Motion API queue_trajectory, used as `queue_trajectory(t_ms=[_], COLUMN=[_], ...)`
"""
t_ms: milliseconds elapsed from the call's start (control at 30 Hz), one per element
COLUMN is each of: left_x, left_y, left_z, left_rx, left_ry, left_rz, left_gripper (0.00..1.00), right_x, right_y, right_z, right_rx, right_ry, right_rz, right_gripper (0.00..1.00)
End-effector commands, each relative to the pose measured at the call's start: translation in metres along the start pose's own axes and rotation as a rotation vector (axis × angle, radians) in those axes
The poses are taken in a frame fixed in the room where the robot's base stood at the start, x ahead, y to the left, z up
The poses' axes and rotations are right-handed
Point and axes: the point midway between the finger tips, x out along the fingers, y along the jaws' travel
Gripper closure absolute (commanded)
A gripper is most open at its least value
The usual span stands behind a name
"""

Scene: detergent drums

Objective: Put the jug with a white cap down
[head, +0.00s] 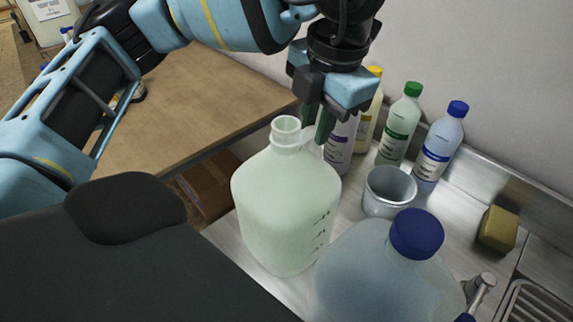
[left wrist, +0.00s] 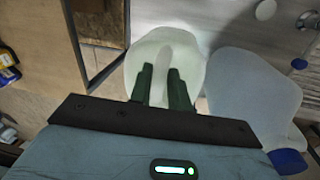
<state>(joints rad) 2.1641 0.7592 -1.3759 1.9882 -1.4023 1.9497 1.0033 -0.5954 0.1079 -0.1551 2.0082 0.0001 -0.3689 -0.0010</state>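The pale green translucent jug (head: 287,205) stands upright at the middle of the head view, over the steel counter (head: 352,212). Its neck shows a pale ring on top, and I cannot make out a separate white cap. My left gripper (head: 318,125) reaches down from above, behind the neck, with its dark green fingers at the handle. In the left wrist view the jug (left wrist: 163,50) lies beyond the fingers (left wrist: 161,85), with the pale handle between them. The gripper looks shut on it. I cannot tell whether the jug's base touches the counter. My right gripper is out of view.
A large jug with a blue cap (head: 385,275) stands close on the right. A grey cup (head: 389,190) and several bottles, including a green-capped one (head: 400,130) and a blue-capped one (head: 438,150), stand behind. A sponge (head: 497,229) and tap (head: 480,285) are right. A wooden table (head: 205,105) is left.

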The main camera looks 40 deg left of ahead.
Motion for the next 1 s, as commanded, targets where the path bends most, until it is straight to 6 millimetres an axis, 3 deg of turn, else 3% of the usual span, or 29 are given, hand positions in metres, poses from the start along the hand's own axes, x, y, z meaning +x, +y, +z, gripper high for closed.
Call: queue_trajectory(t_ms=[133, 567, 900, 1000], left_x=[0.0, -0.003, -0.038, -0.038], left_y=[0.0, 0.001, 0.006, -0.001], left_z=[0.0, 0.0, 0.001, -0.015], left_rx=[0.0, 0.0, 0.001, 0.007], left_ry=[0.0, 0.0, -0.004, -0.003], left_rz=[0.0, 0.001, 0.001, 0.002], left_gripper=[1.0, 1.0, 1.0, 1.0], right_x=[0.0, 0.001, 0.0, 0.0], right_y=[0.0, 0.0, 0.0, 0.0], right_z=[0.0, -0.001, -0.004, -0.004], right_rx=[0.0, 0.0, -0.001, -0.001], right_ry=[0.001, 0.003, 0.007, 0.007], right_rz=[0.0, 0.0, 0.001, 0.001], right_gripper=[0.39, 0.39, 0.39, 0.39])
